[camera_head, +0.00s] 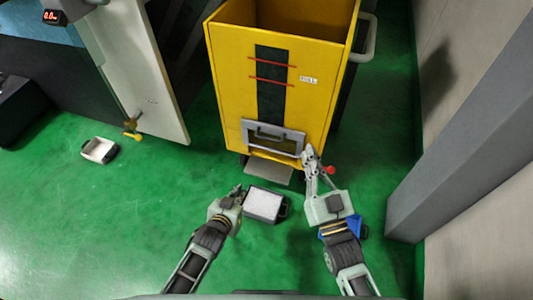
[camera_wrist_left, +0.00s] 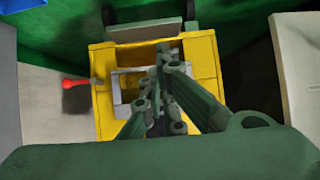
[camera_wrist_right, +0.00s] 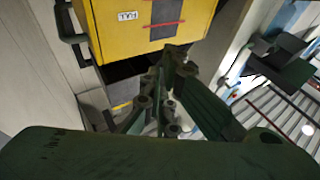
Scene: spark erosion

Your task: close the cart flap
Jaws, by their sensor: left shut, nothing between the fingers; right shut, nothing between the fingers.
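The yellow cart (camera_head: 230,75) stands ahead of me, with a grey-framed flap (camera_head: 249,127) low on its front. A dark handle-like bar shows in the frame; how far the flap stands open is unclear. A red knob (camera_head: 330,170) sticks out at the cart's lower right; it also shows in the left wrist view (camera_wrist_left: 75,83). My right gripper (camera_head: 309,152) is shut and empty at the flap's right edge; I cannot tell whether it touches. My left gripper (camera_head: 237,190) is shut and empty, low in front of the cart, left of the flap and apart from it.
A dark bin with pale contents (camera_head: 265,204) sits on the floor between my arms. A blue object (camera_head: 354,223) is partly hidden by my right arm. A similar small bin (camera_head: 99,150) lies left near an open white door (camera_head: 150,85). A grey column (camera_head: 455,140) stands right.

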